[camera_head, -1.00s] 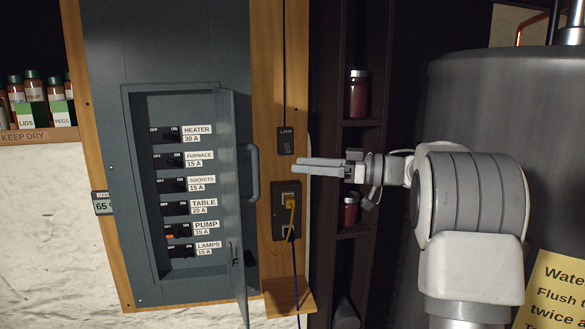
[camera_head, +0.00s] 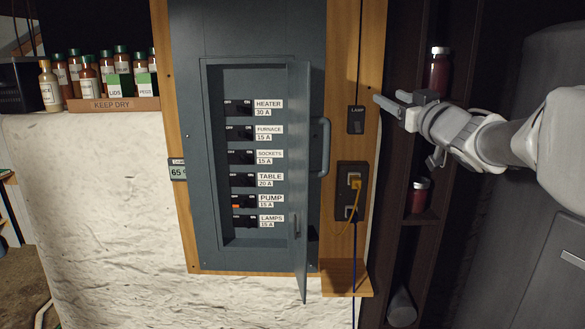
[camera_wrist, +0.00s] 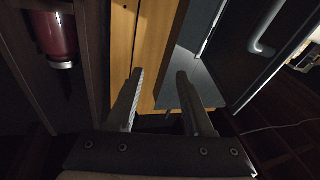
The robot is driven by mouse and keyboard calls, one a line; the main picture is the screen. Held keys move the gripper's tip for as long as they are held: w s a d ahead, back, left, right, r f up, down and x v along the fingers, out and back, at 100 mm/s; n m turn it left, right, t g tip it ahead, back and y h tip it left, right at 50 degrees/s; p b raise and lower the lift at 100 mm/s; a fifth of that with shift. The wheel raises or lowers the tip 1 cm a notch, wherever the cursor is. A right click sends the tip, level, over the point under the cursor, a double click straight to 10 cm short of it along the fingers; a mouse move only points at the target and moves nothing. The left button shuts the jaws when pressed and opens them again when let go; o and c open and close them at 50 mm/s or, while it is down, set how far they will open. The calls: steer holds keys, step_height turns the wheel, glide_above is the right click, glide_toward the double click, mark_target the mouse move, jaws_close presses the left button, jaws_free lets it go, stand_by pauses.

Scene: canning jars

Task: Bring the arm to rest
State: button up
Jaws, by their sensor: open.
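My gripper (camera_head: 388,103) is in the head view at the right, in front of the wooden board's right edge and the dark shelf. It is empty and to the right of the lamp switch (camera_head: 356,120). In the wrist view my gripper (camera_wrist: 160,95) shows two fingers spread apart with nothing between them. The grey breaker panel (camera_head: 220,45) is left of it, with its door (camera_head: 301,180) standing open. Its labelled breakers include the pump breaker (camera_head: 243,202), which shows an orange mark.
A dark shelf (camera_head: 415,244) with red jars (camera_head: 439,72) stands close to my gripper. An outlet (camera_head: 345,178) holds a yellow plug (camera_head: 356,183) with a cord. Several bottles stand in a wooden tray (camera_head: 85,106) at the far left. The door's handle (camera_head: 325,148) sticks out.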

steer(key=s+a+f+m+g+h+b, duration=0.1)
steer(key=s+f+g, duration=0.5)
steer(key=s+f, duration=0.9)
steer(key=s+a+f+m+g+h+b, duration=0.1)
steer(key=s+a+f+m+g+h, duration=0.2)
steer(key=s+f, duration=1.2)
steer(key=s+a+g, duration=0.3)
steer(key=s+g, duration=0.1)
steer(key=s, duration=0.1)
steer(key=shift+m+h+b, duration=0.3)
steer(key=shift+h+b, duration=0.1)
